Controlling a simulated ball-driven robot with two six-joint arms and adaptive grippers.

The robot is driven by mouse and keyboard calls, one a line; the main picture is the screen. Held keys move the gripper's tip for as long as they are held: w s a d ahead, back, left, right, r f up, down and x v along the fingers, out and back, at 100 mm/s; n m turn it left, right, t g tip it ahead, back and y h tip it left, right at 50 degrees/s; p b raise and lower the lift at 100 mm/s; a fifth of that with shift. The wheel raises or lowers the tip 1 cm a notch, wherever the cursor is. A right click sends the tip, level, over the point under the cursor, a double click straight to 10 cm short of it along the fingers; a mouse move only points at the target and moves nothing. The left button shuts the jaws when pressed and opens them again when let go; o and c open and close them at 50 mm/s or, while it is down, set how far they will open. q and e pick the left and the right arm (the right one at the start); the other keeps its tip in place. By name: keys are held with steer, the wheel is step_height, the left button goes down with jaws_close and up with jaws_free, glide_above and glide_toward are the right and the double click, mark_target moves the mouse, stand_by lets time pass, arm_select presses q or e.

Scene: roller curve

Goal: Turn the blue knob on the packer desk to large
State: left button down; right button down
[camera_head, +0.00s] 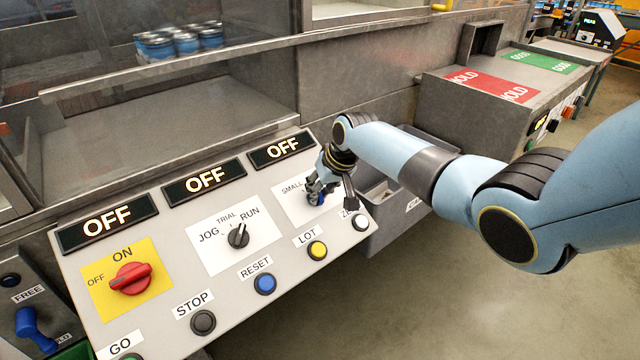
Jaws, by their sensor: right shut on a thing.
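The packer desk (155,290) is a sloped light-grey panel in the middle and left of the head view. The blue knob (314,197) is at the panel's upper right, on a white label plate where "SMALL" can be read. The rest of that plate's lettering is hidden by my gripper. My right gripper (325,195) comes down over the knob and is shut on it. Which way the knob points cannot be told. My left gripper is not in view.
A black JOG/TRIAL/RUN selector (239,236) and a red switch (131,278) on yellow sit left of the knob. Yellow (317,250), blue (265,283) and white (361,223) buttons line the front edge. A grey bin (385,215) stands behind my right arm.

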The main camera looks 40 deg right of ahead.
steer(key=shift+m+p, duration=0.55)
steer(key=shift+m, duration=0.55)
steer(key=c, duration=1.3)
jaws_free()
steer(key=v, duration=1.2)
steer(key=shift+d, duration=0.15)
